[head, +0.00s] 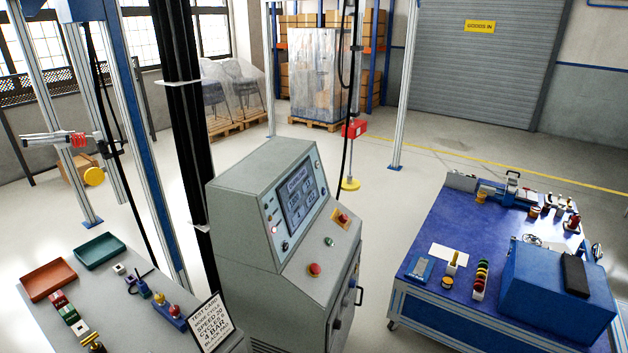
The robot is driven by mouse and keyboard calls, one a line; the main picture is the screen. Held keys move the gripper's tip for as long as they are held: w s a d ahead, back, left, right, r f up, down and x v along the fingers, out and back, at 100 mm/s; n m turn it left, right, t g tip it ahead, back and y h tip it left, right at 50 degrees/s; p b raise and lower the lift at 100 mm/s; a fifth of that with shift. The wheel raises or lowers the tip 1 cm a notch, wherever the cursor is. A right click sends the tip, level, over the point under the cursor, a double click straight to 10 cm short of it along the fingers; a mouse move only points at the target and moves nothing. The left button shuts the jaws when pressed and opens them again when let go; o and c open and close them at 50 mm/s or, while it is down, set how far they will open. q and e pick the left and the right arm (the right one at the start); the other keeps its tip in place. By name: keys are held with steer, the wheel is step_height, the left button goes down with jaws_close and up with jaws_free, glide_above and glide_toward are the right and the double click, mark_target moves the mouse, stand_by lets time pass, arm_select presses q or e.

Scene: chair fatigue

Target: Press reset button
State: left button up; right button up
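A grey control console (262,190) stands in the middle of the head view, with a lit screen (298,197) on its sloped face. A red mushroom button (315,269) and a green button (329,242) sit on its lower panel. A red knob on a yellow base (343,217) is at the panel's far right. A small lit reddish button (274,230) and a dark round switch (284,245) are left of the screen. I cannot read which control is marked reset. Neither of my grippers shows.
A grey bench (112,290) at lower left holds trays, small parts and a test card (209,325). A blue workbench (425,300) with tools and a blue box (555,290) stands right. Between console and blue bench is a strip of bare floor (385,240).

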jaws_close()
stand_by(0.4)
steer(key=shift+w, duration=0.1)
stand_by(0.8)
